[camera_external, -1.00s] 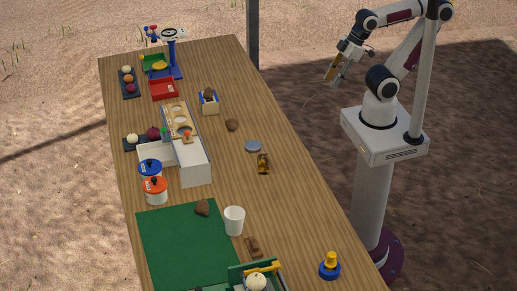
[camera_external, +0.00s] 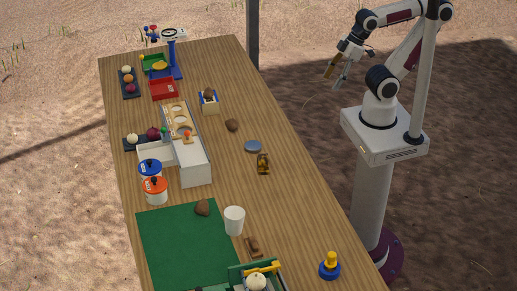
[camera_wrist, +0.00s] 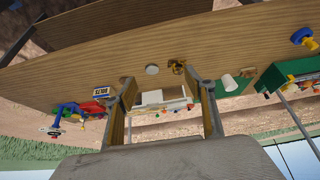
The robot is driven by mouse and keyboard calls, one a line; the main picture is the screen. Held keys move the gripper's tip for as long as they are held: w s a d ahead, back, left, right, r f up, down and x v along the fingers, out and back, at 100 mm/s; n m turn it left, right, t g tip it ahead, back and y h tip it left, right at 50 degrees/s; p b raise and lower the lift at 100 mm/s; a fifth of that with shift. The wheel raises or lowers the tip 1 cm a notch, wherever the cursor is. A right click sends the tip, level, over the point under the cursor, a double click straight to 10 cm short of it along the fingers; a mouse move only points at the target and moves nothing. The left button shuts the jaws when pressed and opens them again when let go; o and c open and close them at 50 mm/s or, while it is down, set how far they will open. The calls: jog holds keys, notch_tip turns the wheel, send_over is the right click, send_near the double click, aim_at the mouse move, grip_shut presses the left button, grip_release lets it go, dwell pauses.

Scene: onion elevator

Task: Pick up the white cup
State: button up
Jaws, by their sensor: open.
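The white cup (camera_external: 234,221) stands upright on the wooden table, at the right edge of the green mat (camera_external: 180,250). In the wrist view the white cup (camera_wrist: 229,83) shows to the right of my fingers, some distance off. My gripper (camera_external: 336,74) is raised in the air beyond the table's right edge, far from the cup. In the wrist view my gripper (camera_wrist: 163,108) has its two fingers spread wide, with nothing held between them.
Near the cup lie a brown lump (camera_external: 202,207) and a small brown block (camera_external: 254,246). A green box (camera_external: 240,272) stands in front, and a blue-and-yellow piece (camera_external: 330,266) at right. A white box (camera_external: 195,168) stands mid-table. The table's right side is mostly clear.

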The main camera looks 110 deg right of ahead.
jog(key=shift+o, duration=0.3)
jog(key=shift+w, duration=0.1)
jog(key=w+r+n+t, duration=0.1)
jog(key=w+r+t, duration=0.1)
jog(key=w, duration=1.6)
jog(key=w+a+f+n+t+y, duration=0.15)
jog(key=w+a, duration=0.25)
jog(key=w, duration=0.4)
jog(key=w+a+f+n+t, duration=0.1)
jog(key=w+a+f, duration=0.15)
jog(key=w, duration=0.55)
jog(key=n+y, duration=0.5)
jog(key=y, duration=0.3)
send_near(238, 211)
jog(key=shift+g, duration=0.25)
jog(key=x, duration=0.3)
jog(key=w+x, duration=0.1)
jog(key=shift+w+r, duration=0.1)
jog(key=shift+w, duration=0.1)
jog(key=shift+s+a+f, duration=0.1)
jog(key=shift+a+f, duration=0.25)
